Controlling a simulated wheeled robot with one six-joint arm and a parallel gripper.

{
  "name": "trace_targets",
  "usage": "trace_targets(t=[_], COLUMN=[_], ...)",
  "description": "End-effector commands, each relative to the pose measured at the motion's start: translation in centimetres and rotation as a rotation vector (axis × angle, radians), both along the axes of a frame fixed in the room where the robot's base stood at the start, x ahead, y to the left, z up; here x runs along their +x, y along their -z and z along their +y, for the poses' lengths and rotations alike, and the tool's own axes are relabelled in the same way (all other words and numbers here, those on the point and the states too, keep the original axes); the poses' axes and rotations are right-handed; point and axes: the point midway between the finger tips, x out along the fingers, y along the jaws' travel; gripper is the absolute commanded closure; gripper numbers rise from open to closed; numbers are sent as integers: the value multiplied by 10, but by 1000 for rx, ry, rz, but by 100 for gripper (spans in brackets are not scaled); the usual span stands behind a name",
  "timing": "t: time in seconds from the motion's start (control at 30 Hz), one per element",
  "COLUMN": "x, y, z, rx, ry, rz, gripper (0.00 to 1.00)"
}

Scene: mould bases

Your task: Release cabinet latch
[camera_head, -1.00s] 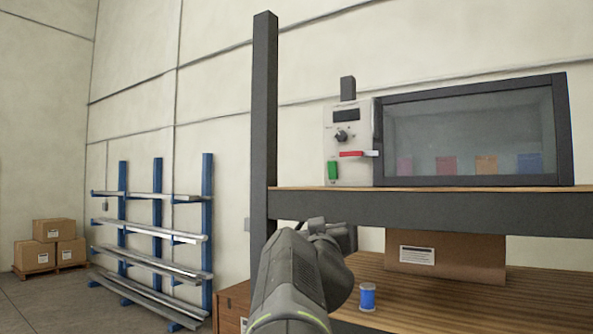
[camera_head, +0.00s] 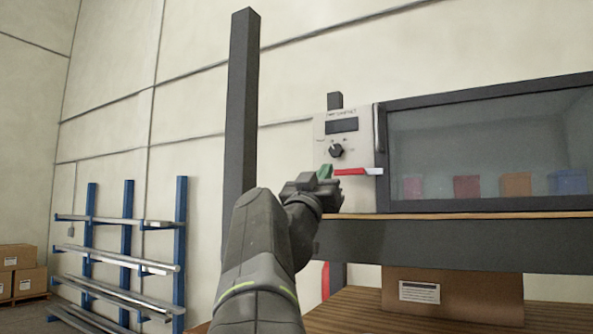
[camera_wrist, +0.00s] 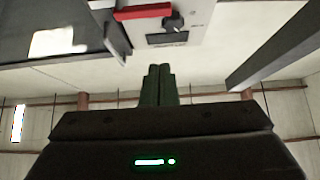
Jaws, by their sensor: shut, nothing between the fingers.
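The cabinet (camera_head: 381,199) stands on a shelf, with a pale control panel (camera_head: 322,130) left of its dark-framed glass door. A red latch bar (camera_head: 350,171) with a pale right end lies level across the lower panel, its end reaching the door's left edge. My gripper (camera_head: 325,172) is in front of the panel's lower left, just left of the bar. In the wrist view, which is upside down, the fingers of my gripper (camera_wrist: 158,68) are shut together and empty. The red bar (camera_wrist: 143,12) is beyond their tips, with a visible gap. The panel's lower left is hidden.
A black dial (camera_head: 336,150) and a dark display (camera_head: 342,125) sit above the bar. A dark upright post (camera_head: 240,100) stands left of the cabinet. The shelf edge (camera_head: 450,243) runs below, with a cardboard box (camera_head: 470,296) under it. Blue racks stand far left.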

Motion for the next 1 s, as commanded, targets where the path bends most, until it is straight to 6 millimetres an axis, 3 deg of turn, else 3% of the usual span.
trace_targets(t=[0.23,0.63,0.73,1.0], x=[15,67,66,65], y=[-16,-66,-48,-25], z=[-10,-45,-44,-43], rx=[-1,0,0,1], ry=[3,2,-1,-2], rz=[2,1,6,3], gripper=[100,100,100,100])
